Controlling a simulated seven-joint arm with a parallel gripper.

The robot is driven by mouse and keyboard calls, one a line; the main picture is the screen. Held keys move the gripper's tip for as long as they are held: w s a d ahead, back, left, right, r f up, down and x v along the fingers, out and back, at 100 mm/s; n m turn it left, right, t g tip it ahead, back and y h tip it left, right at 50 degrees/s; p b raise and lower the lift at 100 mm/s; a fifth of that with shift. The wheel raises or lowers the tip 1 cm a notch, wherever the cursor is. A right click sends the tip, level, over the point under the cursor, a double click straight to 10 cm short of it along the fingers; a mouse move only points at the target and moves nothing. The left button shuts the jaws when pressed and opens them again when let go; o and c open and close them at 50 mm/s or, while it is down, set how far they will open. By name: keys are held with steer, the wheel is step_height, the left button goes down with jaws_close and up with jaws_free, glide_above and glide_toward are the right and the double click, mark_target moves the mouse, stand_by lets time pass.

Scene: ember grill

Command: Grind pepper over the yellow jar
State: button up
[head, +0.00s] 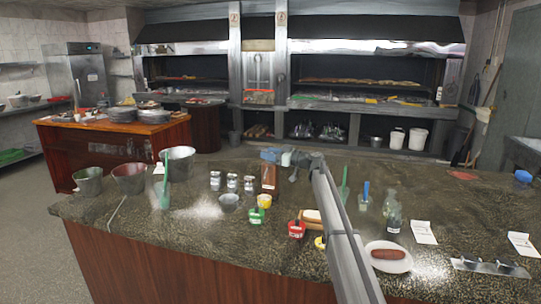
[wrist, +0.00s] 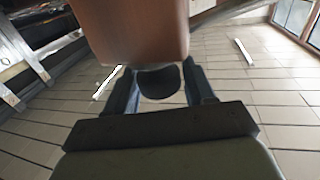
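A brown wooden pepper mill (head: 269,178) hangs upright below my gripper (head: 271,156) in the head view. In the wrist view the mill's brown body (wrist: 137,30) fills the top, with a dark round part (wrist: 158,83) between my gripper's fingers (wrist: 158,88). The fingers appear closed on the mill, though their tips are hidden behind it. A small yellow jar (head: 264,200) stands on the counter just below and in front of the mill. Whether the mill touches anything below is unclear.
A green jar (head: 257,216) and a red jar (head: 296,230) stand near the yellow jar. Metal shakers (head: 232,182) and a small metal cup (head: 229,202) are to the left.

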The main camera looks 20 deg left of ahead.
steer(key=c, duration=0.6)
steer(key=shift+s+m+t, duration=0.15)
steer(key=shift+m+t, duration=0.15)
steer(key=shift+t, duration=0.1)
steer(key=m+t+h, duration=0.1)
steer(key=m+t, duration=0.1)
steer(key=t, duration=0.2)
steer(key=shift+s+m+h, duration=0.1)
steer(key=shift+m+h, duration=0.3)
steer(key=shift+w+m+t+h, duration=0.2)
steer(key=shift+m+t+h, duration=1.8)
steer(key=shift+t, duration=0.5)
steer(key=shift+m+t+h, duration=0.3)
steer(key=shift+h, duration=0.1)
steer(key=o, duration=0.9)
